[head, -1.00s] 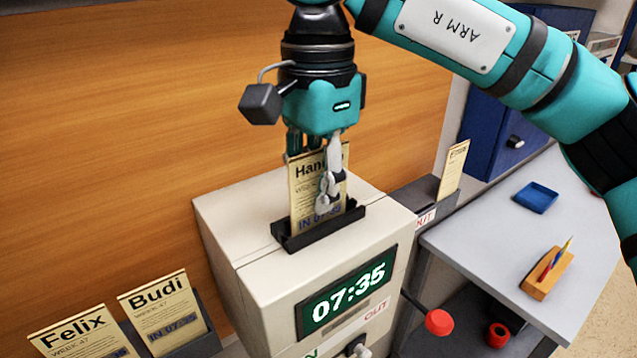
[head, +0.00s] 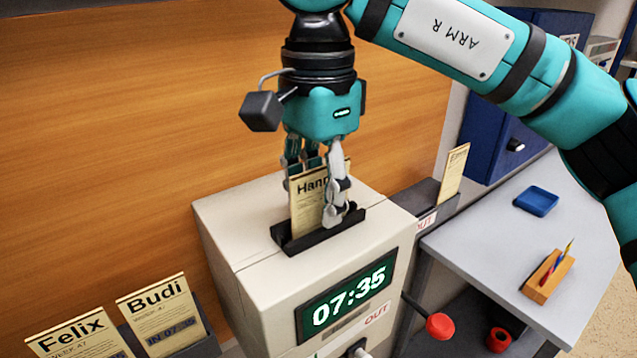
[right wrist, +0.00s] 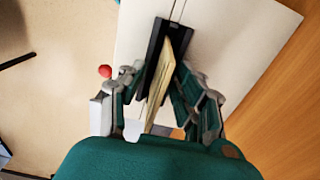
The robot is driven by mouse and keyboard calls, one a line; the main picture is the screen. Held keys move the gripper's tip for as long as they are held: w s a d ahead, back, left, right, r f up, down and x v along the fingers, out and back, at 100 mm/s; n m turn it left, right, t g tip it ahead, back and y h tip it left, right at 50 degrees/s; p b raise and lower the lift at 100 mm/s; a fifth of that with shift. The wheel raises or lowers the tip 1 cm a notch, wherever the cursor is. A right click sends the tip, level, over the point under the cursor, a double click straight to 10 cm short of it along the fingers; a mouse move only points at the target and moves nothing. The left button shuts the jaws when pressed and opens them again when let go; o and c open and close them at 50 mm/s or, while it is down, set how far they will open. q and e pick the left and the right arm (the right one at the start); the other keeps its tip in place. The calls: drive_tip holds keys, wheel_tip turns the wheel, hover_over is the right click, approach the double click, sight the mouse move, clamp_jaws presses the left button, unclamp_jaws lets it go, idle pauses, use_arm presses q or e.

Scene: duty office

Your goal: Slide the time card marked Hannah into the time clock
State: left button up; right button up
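The cream Hannah card (head: 307,205) stands upright in the black slot (head: 290,243) on top of the beige time clock (head: 225,225). Its lower part is hidden in the slot and its name is partly covered by a finger. My right gripper (head: 322,200) points down over the slot with its fingers on either side of the card. In the right wrist view gaps show between the card (right wrist: 168,68) and the fingers, so the gripper is open. The clock's display (head: 348,300) reads 07:35. My left gripper is not in view.
Felix (head: 80,340) and Budi (head: 160,312) cards stand in a rack at lower left. Another card (head: 453,172) stands in the OUT rack (head: 425,197). A red-knobbed lever (head: 440,326) sticks out right of the clock. A desk (head: 490,240) holds a blue tray (head: 537,200) and a pen block (head: 548,277).

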wheel_tip(320, 180, up, 12)
idle(0.4)
idle(0.3)
